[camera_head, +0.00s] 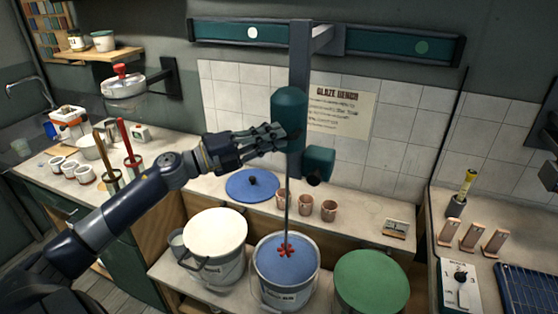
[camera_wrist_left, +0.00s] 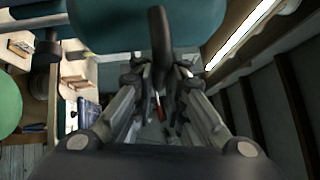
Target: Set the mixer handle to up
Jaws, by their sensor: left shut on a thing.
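The mixer has a teal motor body (camera_head: 289,104) on an upright post behind the buckets. Its thin shaft runs down to a red paddle (camera_head: 285,250) at the surface of the blue glaze in the middle bucket (camera_head: 287,285). My left gripper (camera_head: 272,137) reaches in from the left at the mixer's body. In the left wrist view the dark mixer handle (camera_wrist_left: 157,40) stands between the fingers of my left gripper (camera_wrist_left: 160,85), which is shut on it. In the head view the fingers hide most of the handle. A dark part at the right edge (camera_head: 549,158) seems to be my right gripper; its fingers are unclear.
A white-topped bucket (camera_head: 215,235) and a green-topped bucket (camera_head: 371,284) flank the middle one. A blue lid (camera_head: 252,186) and small clay cups (camera_head: 306,203) sit on the bench behind. A teal rail (camera_head: 380,46) spans the wall above.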

